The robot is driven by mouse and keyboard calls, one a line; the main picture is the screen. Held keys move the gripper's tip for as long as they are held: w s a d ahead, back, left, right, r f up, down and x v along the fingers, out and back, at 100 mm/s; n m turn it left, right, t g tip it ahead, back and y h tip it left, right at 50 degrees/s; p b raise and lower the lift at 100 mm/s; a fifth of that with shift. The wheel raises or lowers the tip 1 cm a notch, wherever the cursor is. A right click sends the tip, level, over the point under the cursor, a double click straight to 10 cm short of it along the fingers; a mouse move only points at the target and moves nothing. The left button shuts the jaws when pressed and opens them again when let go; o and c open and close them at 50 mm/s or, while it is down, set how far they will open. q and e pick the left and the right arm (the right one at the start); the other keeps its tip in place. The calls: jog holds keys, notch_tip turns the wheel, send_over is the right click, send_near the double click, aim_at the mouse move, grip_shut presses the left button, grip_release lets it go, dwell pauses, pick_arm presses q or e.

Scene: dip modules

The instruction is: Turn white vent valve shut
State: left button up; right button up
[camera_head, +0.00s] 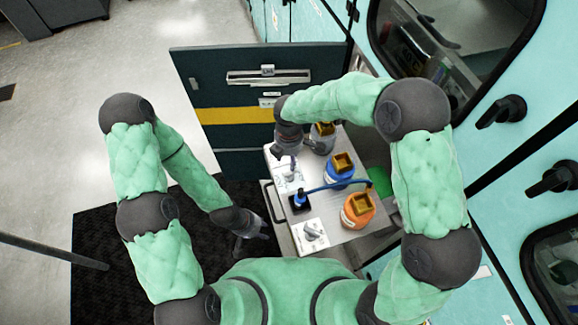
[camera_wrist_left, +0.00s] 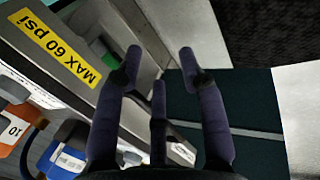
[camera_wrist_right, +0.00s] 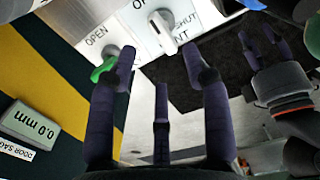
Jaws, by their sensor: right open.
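The white vent valve (camera_wrist_right: 164,32) shows at the top of the right wrist view. Its handle runs up and down in that picture, with SHUT printed to its right and part of OPEN at its upper left. My right gripper (camera_wrist_right: 160,58) is open and empty. Its fingertips lie to either side of the white handle in that view; I see no contact. In the head view my right gripper (camera_head: 289,162) is over the panel's upper left. My left gripper (camera_head: 255,236) is low, left of the panel; its fingers are spread and empty in the left wrist view (camera_wrist_left: 161,57).
A green-handled valve (camera_wrist_right: 104,64) is close to my right gripper's left finger. Blue (camera_head: 340,172) and orange (camera_head: 356,212) bottles stand on the bench panel (camera_head: 330,228). Another valve plate (camera_head: 303,246) is near its front. An open dark door (camera_head: 220,85) is behind.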

aim_at(289, 174)
notch_tip(289, 174, down, 7)
jog(key=shift+r+b, duration=0.1)
jog(key=shift+b, duration=0.85)
grip_shut()
